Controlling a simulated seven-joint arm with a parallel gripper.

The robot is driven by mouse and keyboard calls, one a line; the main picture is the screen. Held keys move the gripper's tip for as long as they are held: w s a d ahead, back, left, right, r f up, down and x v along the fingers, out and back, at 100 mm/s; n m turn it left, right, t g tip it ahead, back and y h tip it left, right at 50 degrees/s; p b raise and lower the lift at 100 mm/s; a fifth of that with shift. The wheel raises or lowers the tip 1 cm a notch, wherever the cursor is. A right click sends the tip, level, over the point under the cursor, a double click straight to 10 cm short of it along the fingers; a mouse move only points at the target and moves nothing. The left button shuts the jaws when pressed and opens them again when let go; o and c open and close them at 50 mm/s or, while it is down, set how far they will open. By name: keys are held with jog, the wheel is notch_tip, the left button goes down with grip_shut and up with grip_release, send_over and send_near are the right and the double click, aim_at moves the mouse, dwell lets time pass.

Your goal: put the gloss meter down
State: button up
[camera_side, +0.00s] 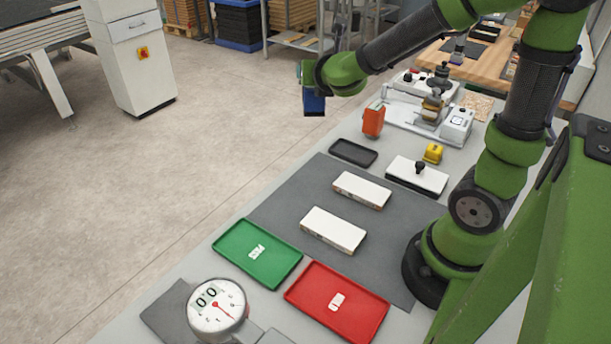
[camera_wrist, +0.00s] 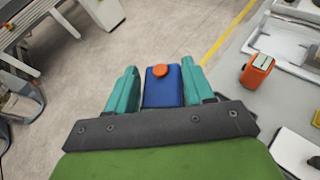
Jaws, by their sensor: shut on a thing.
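My gripper (camera_side: 313,88) is raised at the far left side of the bench. It is shut on a blue box-shaped device (camera_side: 314,104), which I take to be the gloss meter. In the wrist view the gloss meter (camera_wrist: 162,88) sits between the teal fingers (camera_wrist: 160,68), its round orange knob at the far end. Floor shows behind it in both views, so it is held in the air. Its underside and any display are hidden. An empty black tray (camera_side: 353,152) lies on the bench, below and right of the gripper in the side view.
An orange instrument (camera_side: 373,120) stands near the black tray, beside the white coater (camera_side: 432,108). Two white panels (camera_side: 333,230) lie on a grey mat (camera_side: 290,196). A green tray (camera_side: 232,252), red tray (camera_side: 355,325) and dial gauge (camera_side: 216,310) are at the front.

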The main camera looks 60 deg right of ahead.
jog(key=w+a+r+n+t+y, duration=0.2)
jog(key=a+r+n+y, duration=0.2)
jog(key=a+r, duration=0.4)
jog(key=a+y, duration=0.1)
jog(key=a, duration=0.4)
jog(key=shift+w+r+n+t, duration=0.15)
jog(key=shift+w+n+t, duration=0.2)
jog(key=shift+n+t, duration=0.05)
jog(key=shift+d, duration=0.1)
